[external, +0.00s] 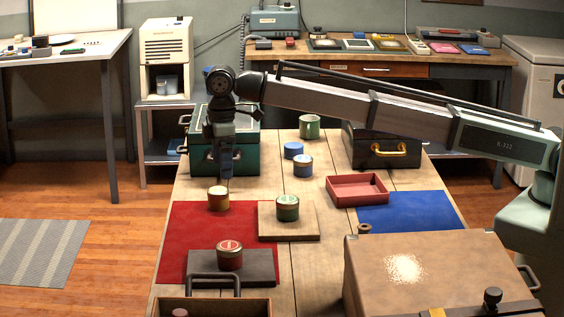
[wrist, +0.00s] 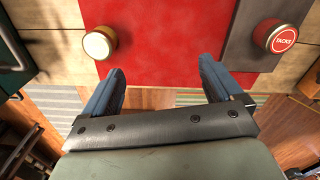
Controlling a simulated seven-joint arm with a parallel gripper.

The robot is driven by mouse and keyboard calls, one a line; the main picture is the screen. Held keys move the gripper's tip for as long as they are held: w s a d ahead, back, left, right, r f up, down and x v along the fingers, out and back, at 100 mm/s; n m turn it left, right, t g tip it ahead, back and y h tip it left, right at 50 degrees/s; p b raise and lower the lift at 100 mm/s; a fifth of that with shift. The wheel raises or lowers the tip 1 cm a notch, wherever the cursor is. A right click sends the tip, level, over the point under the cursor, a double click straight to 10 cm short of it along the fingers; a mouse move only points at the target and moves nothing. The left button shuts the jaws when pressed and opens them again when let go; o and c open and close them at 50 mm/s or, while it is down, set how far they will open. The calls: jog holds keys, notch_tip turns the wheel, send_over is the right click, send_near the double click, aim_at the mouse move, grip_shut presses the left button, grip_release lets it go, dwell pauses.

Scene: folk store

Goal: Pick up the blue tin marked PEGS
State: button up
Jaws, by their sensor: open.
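A tin with a blue lid (external: 303,165) stands near the middle of the table in the external view. A smaller blue item (external: 293,150) is just behind it. I cannot read PEGS on either one, and neither shows in the wrist view. My gripper (external: 225,175) hangs to the left of both, in front of the green toolbox and behind the yellow tin. In the wrist view my gripper (wrist: 161,68) has its two blue fingers spread apart with nothing between them, above the red mat.
A yellow tin (external: 218,198), a green tin (external: 288,207) on a wooden board, and a red tin (external: 230,254) stand nearby. The red tin reads TACKS in the wrist view (wrist: 275,36). A green toolbox (external: 240,155), green mug (external: 309,126), red tray (external: 357,188) and brown case (external: 440,265) also occupy the table.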

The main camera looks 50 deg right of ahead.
jog(key=w+d+m, duration=0.2)
jog(key=w+d, duration=0.3)
jog(key=d, duration=0.6)
jog(key=w+d+m, duration=0.1)
jog(key=w+d, duration=0.5)
jog(key=d, duration=0.4)
jog(key=n, duration=0.7)
send_over(303, 158)
notch_tip(303, 158, down, 15)
jog(key=n, duration=0.9)
jog(key=shift+r, duration=0.15)
jog(key=shift+w, duration=0.1)
jog(key=shift+c, duration=0.3)
jog(key=c, duration=1.1)
